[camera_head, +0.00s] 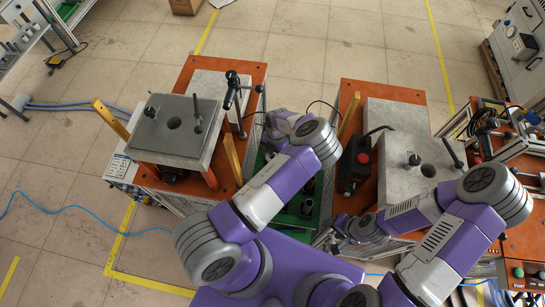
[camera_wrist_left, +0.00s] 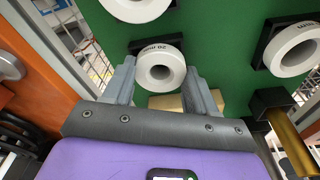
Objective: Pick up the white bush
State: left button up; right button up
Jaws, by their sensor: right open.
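A white bush (camera_wrist_left: 176,74), a thick ring with a dark central hole and small lettering on its rim, sits on a black holder against a green surface (camera_wrist_left: 225,45). My left gripper (camera_wrist_left: 161,70) is open, with one finger on each side of this bush in the left wrist view. Small gaps seem to show beside the bush; contact cannot be told. In the head view the left fingers are hidden behind my wrist. My right gripper (camera_head: 338,236) is open and empty near the right bench's front.
Other white bushes stand nearby, one above (camera_wrist_left: 140,6) and one right (camera_wrist_left: 292,50). A brass-coloured cylinder (camera_wrist_left: 290,140) is at the lower right. In the head view, orange benches stand left (camera_head: 255,75) and right (camera_head: 375,92), with a green box (camera_head: 300,215) between them.

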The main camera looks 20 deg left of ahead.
pick_arm(q)
jog(key=c, duration=0.4)
notch_tip(320, 180, up, 18)
jog(key=p, duration=0.6)
jog(key=shift+f, duration=0.2)
jog(key=shift+f, duration=0.1)
